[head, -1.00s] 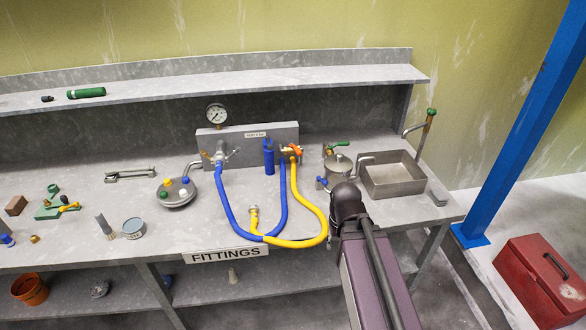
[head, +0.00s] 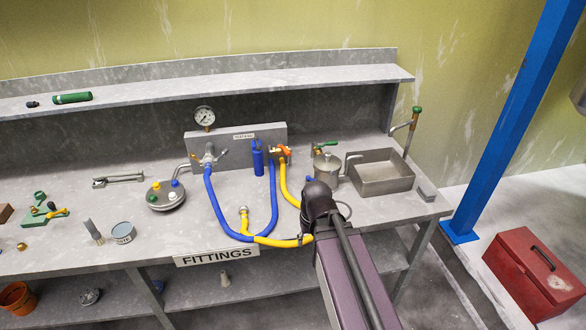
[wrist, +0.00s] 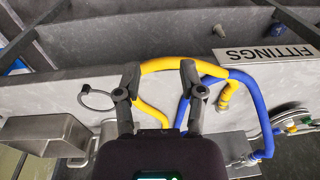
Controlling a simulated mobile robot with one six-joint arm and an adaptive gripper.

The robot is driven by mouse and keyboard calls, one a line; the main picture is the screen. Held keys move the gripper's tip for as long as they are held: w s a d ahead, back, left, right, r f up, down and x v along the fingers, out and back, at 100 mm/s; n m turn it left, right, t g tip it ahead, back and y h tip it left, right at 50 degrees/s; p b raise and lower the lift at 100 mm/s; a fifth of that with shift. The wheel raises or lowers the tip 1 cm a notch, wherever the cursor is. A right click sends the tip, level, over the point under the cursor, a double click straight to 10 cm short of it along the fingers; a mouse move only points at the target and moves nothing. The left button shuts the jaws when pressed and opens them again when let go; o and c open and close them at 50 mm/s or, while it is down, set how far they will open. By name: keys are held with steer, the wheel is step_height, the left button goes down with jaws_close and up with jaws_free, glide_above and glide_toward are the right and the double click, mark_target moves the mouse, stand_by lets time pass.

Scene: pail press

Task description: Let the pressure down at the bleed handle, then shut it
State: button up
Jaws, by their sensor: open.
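The back plate (head: 255,148) on the bench carries a round gauge (head: 204,116), a grey valve fitting (head: 208,155) with a blue hose, and an orange lever (head: 282,151) above a yellow hose. A green lever (head: 323,144) shows behind the lidded pot (head: 327,166). No label tells which is the bleed handle, and the gauge reading is too small to read. My gripper (wrist: 160,70) is open and empty in the wrist view, above the yellow hose (wrist: 166,65) near the bench front. I cannot tell whether it touches the hose. My arm hides it in the head view.
A metal basin (head: 375,180) stands right of the pot. A dark ring (wrist: 97,98) shows beside my left finger. The FITTINGS sign (head: 217,256) is on the bench edge.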

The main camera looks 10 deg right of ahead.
steer(key=w+a+f+m+t+y+b, duration=0.1)
steer(key=w+a+t+y+b, duration=0.1)
steer(key=w, duration=0.3)
steer(key=w+a+f+t+y+b, duration=0.2)
steer(key=w+a+b, duration=0.1)
steer(key=w, duration=0.3)
steer(key=m+t+h+b, duration=0.3)
steer(key=m+t+b, duration=1)
steer(key=m, duration=0.3)
glide_toward(289, 154)
steer(key=shift+w+f, duration=0.25)
steer(key=shift+w, duration=0.75)
steer(key=shift+w+a, duration=0.1)
steer(key=shift+w, duration=0.1)
steer(key=shift+w+a, duration=0.25)
steer(key=shift+w, duration=1.65)
steer(key=shift+w+a, duration=0.2)
steer(key=shift+w, duration=1.65)
steer(key=c, duration=0.6)
